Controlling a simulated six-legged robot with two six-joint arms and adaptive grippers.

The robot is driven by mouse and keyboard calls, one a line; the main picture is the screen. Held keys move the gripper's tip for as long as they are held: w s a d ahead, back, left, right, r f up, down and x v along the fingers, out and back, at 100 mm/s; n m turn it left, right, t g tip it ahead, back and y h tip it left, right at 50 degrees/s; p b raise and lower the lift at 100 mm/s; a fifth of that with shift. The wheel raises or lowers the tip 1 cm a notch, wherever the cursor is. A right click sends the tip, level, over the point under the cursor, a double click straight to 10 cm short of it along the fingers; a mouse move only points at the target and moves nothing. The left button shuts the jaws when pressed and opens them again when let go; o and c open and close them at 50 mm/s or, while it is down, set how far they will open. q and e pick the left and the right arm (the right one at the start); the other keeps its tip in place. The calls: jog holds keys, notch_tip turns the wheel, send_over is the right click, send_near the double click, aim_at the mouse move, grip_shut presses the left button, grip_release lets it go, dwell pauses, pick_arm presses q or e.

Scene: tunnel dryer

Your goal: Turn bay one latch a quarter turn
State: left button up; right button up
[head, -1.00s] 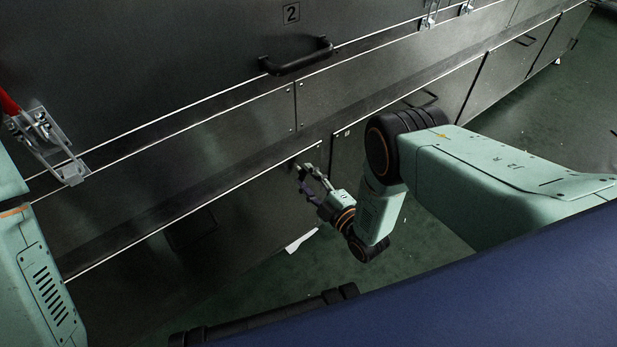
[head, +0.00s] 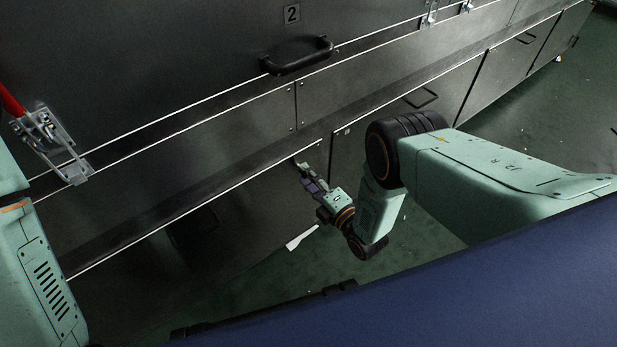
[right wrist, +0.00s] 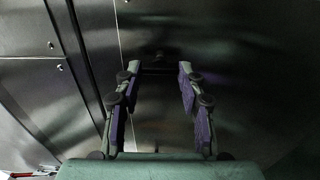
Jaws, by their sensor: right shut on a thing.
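My right gripper (head: 308,176) is at the lower dark steel panel (head: 255,205), below the number 2 plate. In the right wrist view my right gripper (right wrist: 158,76) has its two purple-padded fingers on either side of a small dark latch (right wrist: 159,66) on the steel face. I take this for the bay one latch; it is dim, and its exact angle cannot be told. In the head view the fingertips cover it. My left arm shows at the left edge; its gripper is out of view.
A black handle (head: 298,57) sticks out below the number 2 plate (head: 292,14). A red-handled clamp (head: 50,145) is at the left. Another handle (head: 421,98) is on a lower panel. Green floor (head: 545,130) is open at the right.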

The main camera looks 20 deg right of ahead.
dwell(0.3)
jog(key=o, duration=1.2)
jog(key=shift+c, duration=0.2)
jog(key=v, duration=1.2)
